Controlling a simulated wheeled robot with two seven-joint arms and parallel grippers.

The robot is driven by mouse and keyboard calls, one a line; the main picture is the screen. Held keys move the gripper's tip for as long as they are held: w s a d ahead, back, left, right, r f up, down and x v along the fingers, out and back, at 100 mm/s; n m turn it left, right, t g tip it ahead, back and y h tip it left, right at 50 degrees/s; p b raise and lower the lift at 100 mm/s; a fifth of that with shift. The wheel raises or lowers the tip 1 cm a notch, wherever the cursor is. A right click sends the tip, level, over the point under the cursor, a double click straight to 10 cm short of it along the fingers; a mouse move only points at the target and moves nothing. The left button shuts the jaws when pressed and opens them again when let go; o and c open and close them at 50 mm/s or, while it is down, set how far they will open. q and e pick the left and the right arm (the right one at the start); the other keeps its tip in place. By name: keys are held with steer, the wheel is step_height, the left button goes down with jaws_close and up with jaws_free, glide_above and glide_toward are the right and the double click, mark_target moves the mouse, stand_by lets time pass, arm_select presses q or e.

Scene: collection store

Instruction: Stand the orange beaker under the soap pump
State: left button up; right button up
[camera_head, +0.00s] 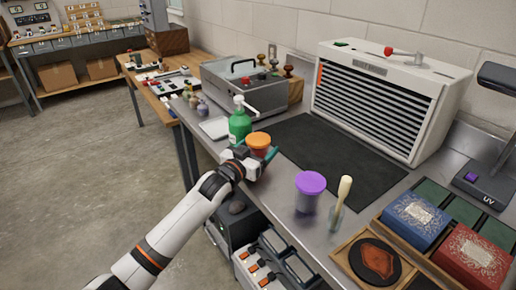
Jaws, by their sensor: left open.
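The orange-topped beaker (259,141) stands on the metal bench, just to the right and in front of the soap pump. The soap pump is a green bottle (240,122) with a white pump head (240,101) whose spout points right. My left gripper (258,157) is open at the near side of the beaker and hides its lower part. A teal fingertip shows to the beaker's right. I cannot tell whether the fingers touch the beaker. My right gripper is not in view.
A white tray (214,128) and small bottles (195,100) lie left of the pump. A dark mat (330,148) is clear at the right. A grey machine (243,88) stands behind.

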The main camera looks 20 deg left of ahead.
arm_select(q)
steer(key=shift+s+r, duration=0.1)
steer(key=shift+r, duration=0.05)
steer(key=v, duration=1.1)
steer(key=shift+s, duration=0.4)
